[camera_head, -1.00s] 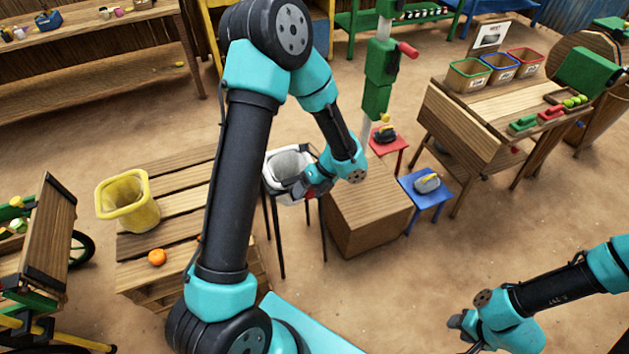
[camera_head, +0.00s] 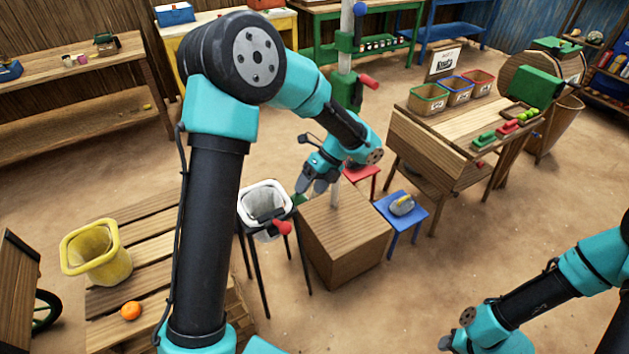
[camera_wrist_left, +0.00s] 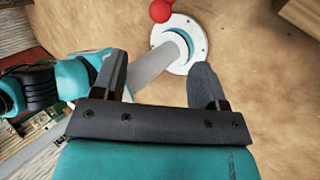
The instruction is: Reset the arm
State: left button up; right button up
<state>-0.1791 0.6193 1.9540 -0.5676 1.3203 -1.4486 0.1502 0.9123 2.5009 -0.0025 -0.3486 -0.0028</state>
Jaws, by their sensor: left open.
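My left arm rises in front of the camera and bends down to the right. My left gripper (camera_head: 314,186) hangs by the back edge of a wooden box (camera_head: 345,230), to the right of a white bin (camera_head: 265,190). In the left wrist view the same gripper (camera_wrist_left: 156,75) is open, its two dark fingers apart with nothing held. A grey post (camera_wrist_left: 158,62) with a white round base shows beyond the fingers. My right gripper (camera_head: 450,342) is low at the right, partly cut off by the lower edge, and its jaws cannot be made out.
The white bin sits on a black-legged stand, with a red knob (camera_head: 281,227) at its front. A yellow bin (camera_head: 95,252) and an orange (camera_head: 131,310) are on a slatted table. A blue stool (camera_head: 401,214) and a wooden stall (camera_head: 455,140) stand right. Bare floor lies front right.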

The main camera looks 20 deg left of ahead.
pick_arm(q)
jog(key=shift+v, duration=0.8)
